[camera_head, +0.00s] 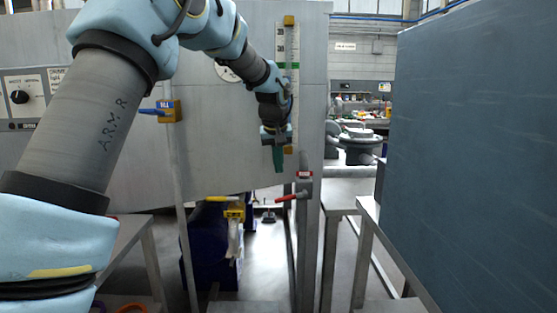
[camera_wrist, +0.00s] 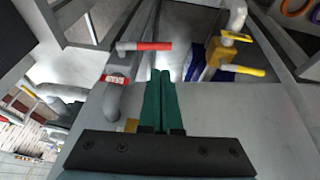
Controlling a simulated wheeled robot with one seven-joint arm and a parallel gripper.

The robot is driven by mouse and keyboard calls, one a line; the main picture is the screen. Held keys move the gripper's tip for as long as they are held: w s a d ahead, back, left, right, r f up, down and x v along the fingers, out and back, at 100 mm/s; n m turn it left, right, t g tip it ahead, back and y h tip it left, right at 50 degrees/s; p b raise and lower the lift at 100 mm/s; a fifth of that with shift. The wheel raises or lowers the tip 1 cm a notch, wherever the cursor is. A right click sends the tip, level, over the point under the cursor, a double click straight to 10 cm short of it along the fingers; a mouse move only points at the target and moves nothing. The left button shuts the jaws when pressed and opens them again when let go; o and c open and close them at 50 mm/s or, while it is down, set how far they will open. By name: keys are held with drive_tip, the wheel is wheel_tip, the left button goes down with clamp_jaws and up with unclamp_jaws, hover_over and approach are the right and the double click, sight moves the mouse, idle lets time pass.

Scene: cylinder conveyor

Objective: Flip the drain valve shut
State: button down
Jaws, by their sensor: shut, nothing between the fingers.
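The red valve lever (camera_head: 287,197) sticks out to the left from a vertical grey pipe (camera_head: 304,215), crosswise to it and nearly level. A small red label (camera_head: 304,174) is on the pipe above it; its text is too small to read. In the wrist view the red lever (camera_wrist: 154,46) lies just beyond my fingertips, with its grey hub to the left and the label (camera_wrist: 115,79) nearer. My gripper (camera_head: 279,170) points down, its green fingers shut and empty, a little above the lever. The fingertips (camera_wrist: 160,73) appear apart from it.
A yellow-handled valve (camera_head: 222,199) sits lower left, and a blue-handled valve (camera_head: 153,112) is on the grey panel (camera_head: 225,150). A sight gauge (camera_head: 288,60) stands behind my wrist. A large dark board (camera_head: 480,140) fills the right side. Metal legs stand around the pipe.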

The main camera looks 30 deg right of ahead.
sight(290, 198)
drive_tip(key=s+p+x, duration=0.1)
drive_tip(key=x, duration=0.8)
drive_tip(key=shift+d+f+p, duration=0.2)
drive_tip(key=shift+f+p, duration=0.15)
drive_tip(key=shift+w+f, duration=0.1)
drive_tip(key=shift+w, duration=0.05)
